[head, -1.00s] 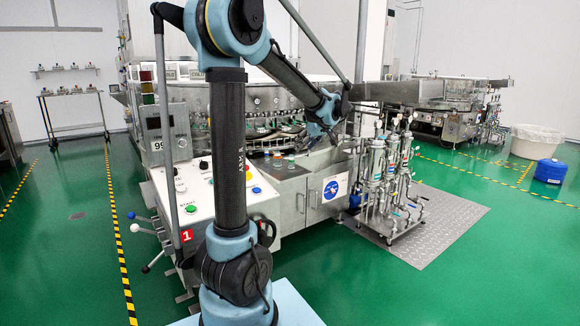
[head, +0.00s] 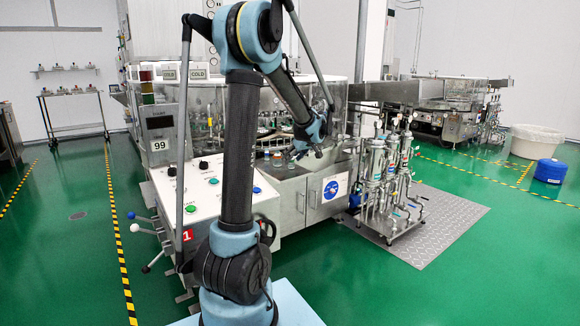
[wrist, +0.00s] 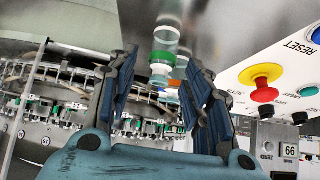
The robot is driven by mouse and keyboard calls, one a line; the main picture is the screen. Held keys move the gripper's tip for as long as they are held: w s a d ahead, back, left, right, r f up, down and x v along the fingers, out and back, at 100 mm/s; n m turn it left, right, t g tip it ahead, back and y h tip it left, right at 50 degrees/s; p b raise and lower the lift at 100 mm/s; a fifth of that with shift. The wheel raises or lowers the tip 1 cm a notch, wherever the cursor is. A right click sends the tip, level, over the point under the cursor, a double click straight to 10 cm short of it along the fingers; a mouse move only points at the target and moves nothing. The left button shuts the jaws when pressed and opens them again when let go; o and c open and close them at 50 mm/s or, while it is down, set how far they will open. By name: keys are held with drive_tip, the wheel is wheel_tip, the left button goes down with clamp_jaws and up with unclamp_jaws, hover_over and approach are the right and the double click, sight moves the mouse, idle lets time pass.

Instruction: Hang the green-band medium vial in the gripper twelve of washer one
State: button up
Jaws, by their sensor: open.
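In the wrist view, a clear vial with a green band (wrist: 163,57) shows ahead of my gripper (wrist: 160,62), in the gap between the two fingertips. The fingers are spread apart and are not closed on it. In the head view, my gripper (head: 298,152) is low over the front ledge of washer one (head: 285,170), close to small vials (head: 278,158) there; their bands are too small to tell apart. In the wrist view, the washer's row of grippers (wrist: 60,108) runs across the left and middle. I cannot make out which one is number twelve.
The control panel (wrist: 285,70) with a red emergency button (wrist: 265,93) is at the right of the wrist view. Washer one's clear cover (head: 340,105) stands behind my gripper. A filter skid (head: 385,175) stands right of the washer. Green floor is open around it.

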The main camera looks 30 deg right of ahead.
drive_tip(key=shift+w+f, duration=0.1)
drive_tip(key=shift+c, duration=0.6)
drive_tip(key=c, duration=0.8)
drive_tip(key=shift+o, duration=0.2)
